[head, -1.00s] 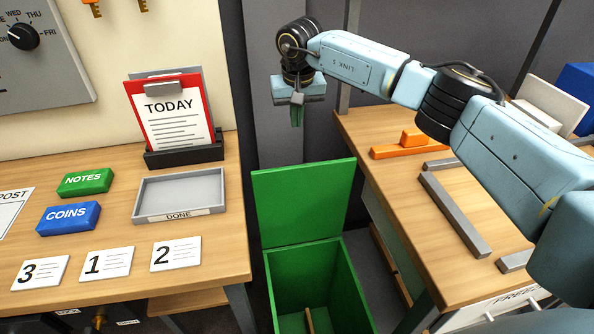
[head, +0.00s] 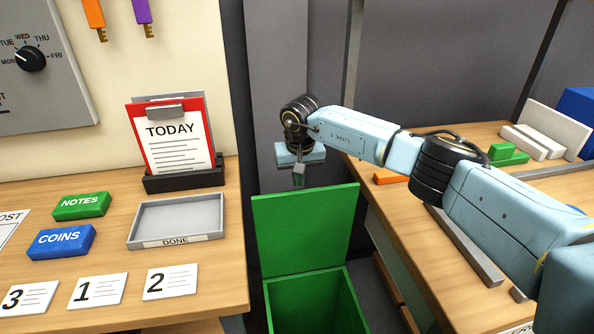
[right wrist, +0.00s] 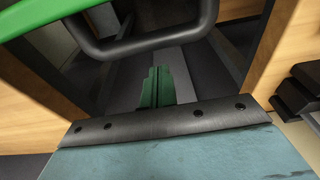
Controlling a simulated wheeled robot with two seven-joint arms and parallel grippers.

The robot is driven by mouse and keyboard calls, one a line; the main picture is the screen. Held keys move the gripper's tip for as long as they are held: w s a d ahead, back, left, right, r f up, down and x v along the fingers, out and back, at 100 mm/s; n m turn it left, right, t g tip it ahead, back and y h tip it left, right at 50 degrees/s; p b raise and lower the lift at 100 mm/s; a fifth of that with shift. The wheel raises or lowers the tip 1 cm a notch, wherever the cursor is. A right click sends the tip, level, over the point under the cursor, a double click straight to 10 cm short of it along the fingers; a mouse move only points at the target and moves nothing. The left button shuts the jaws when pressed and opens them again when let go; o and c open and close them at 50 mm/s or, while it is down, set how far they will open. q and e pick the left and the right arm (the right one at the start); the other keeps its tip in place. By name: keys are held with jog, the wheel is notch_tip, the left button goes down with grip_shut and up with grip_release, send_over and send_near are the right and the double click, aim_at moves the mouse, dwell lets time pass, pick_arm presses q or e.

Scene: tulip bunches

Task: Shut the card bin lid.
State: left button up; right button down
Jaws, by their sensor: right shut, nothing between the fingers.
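The green card bin (head: 345,305) stands on the floor between the two benches. Its lid (head: 305,232) is open and stands up along the bin's back edge. My right gripper (head: 299,181) is shut and empty. It points down just above the lid's top edge in the head view; whether it is in front of or behind the lid is hard to tell. In the right wrist view its shut fingers (right wrist: 157,87) show with nothing between them. A green edge at upper left there looks like part of the bin or lid. My left gripper is not in view.
The left bench holds a grey DONE tray (head: 145,240), a red TODAY clipboard (head: 137,125), NOTES (head: 81,206) and COINS (head: 61,242) blocks and number cards. The right bench (head: 440,262) holds grey bars and stands close beside the bin.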

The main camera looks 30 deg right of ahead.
jog(key=shift+s+a+r, duration=0.1)
jog(key=shift+s+a, duration=0.05)
jog(key=shift+s, duration=0.35)
jog(key=shift+s+a+r, duration=0.1)
jog(key=shift+s, duration=0.4)
jog(key=shift+s+a, duration=0.1)
jog(key=shift+a, duration=0.05)
